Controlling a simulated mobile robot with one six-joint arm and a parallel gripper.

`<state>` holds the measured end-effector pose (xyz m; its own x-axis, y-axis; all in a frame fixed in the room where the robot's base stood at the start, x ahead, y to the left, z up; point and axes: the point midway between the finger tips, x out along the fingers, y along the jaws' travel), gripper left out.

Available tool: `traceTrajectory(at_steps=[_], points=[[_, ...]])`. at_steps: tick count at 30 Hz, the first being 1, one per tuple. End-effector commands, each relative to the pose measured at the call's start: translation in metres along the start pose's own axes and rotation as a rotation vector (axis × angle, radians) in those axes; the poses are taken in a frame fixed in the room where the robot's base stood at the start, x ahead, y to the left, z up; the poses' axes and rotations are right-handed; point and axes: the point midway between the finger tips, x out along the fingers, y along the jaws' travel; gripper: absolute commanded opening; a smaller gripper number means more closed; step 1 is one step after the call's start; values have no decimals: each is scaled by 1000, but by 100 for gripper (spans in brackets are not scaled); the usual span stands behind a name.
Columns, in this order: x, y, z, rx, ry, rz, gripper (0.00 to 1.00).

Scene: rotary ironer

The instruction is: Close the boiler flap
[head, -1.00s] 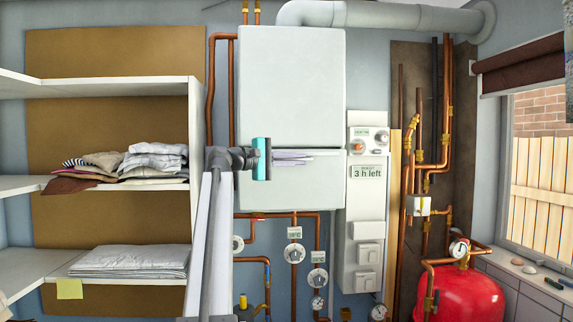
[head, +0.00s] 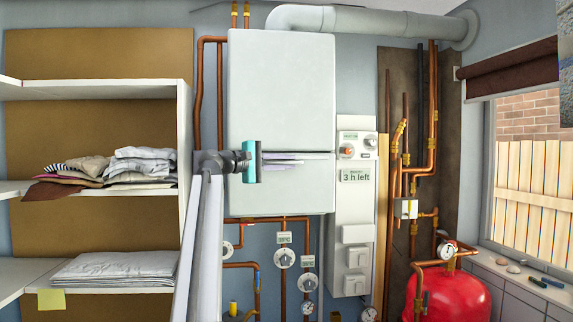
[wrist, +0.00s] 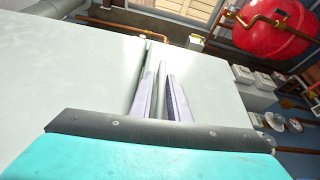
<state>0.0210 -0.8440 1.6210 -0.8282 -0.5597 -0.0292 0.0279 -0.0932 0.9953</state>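The white boiler (head: 282,85) hangs on the wall, with a separate lower front panel (head: 290,195), apparently the flap. A thin dark gap shows between the upper and lower parts at the right; I cannot tell how far the flap stands out. My gripper (head: 300,158), with a teal body, is at the left half of this seam, its pale lavender fingers pointing right across the boiler front. In the wrist view the fingers (wrist: 160,92) lie close together along the seam, with a narrow grey strip between them. Whether they touch the flap or grip its edge is unclear.
A control panel (head: 357,175) reading "3 h left" stands right of the boiler. Copper pipes and gauges (head: 284,258) run below it. Shelves with folded laundry (head: 145,165) stand at the left. A red tank (head: 450,298) is at lower right.

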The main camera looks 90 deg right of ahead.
Motion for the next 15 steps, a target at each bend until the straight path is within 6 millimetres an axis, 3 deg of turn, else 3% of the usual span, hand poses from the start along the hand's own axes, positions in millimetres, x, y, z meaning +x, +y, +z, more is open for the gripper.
traceTrajectory(at_steps=[8, 15], points=[[-3, -1, 1, 1, -2, -2, 15], [-24, -3, 1, 2, -1, -2, 15]])
